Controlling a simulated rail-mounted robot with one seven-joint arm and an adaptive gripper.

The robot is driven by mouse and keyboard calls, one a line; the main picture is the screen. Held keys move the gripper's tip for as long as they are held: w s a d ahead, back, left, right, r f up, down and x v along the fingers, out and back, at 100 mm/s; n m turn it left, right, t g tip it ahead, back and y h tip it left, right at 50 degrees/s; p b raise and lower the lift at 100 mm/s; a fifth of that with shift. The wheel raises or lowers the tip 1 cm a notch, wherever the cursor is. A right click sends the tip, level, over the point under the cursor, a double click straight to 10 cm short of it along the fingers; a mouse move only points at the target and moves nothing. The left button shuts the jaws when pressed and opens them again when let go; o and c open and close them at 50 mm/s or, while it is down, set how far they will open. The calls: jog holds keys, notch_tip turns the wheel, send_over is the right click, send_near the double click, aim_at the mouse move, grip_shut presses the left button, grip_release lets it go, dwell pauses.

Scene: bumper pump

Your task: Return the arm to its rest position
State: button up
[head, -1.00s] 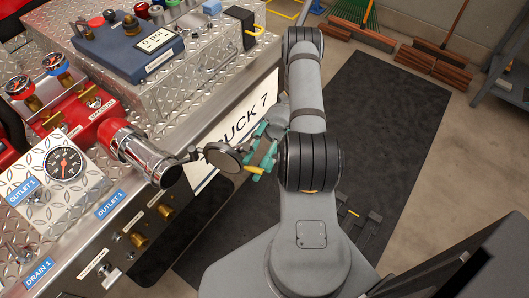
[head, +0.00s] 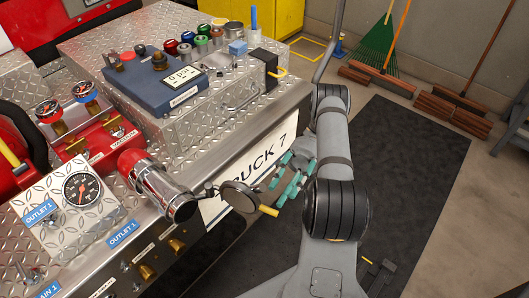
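My gripper (head: 284,182), with teal finger pads, hangs in front of the side of the truck panel, by the "TRUCK 7" plate (head: 258,160). It looks open, with nothing seen between the pads. My grey arm (head: 333,145) runs down the right of the panel and partly hides the gripper's wrist. A round dark cap (head: 239,196) with a yellow handle (head: 268,210) is just left of the gripper. The cap is beside the chrome outlet (head: 178,207), on a short link. A small gap seems to separate cap and pads.
The diamond-plate panel (head: 62,250) carries a gauge (head: 80,189), red valves and a blue display box (head: 155,78). A black mat (head: 410,150) lies clear on the floor to the right. Brooms (head: 385,50) lean at the back wall; a yellow cabinet (head: 270,15) stands behind.

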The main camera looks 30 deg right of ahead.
aim_at(272, 209)
jog(key=x, duration=0.7)
jog(key=shift+r, duration=0.1)
jog(key=shift+s+a, duration=0.25)
jog(key=shift+a, duration=0.05)
jog(key=shift+d, duration=0.1)
dwell(0.3)
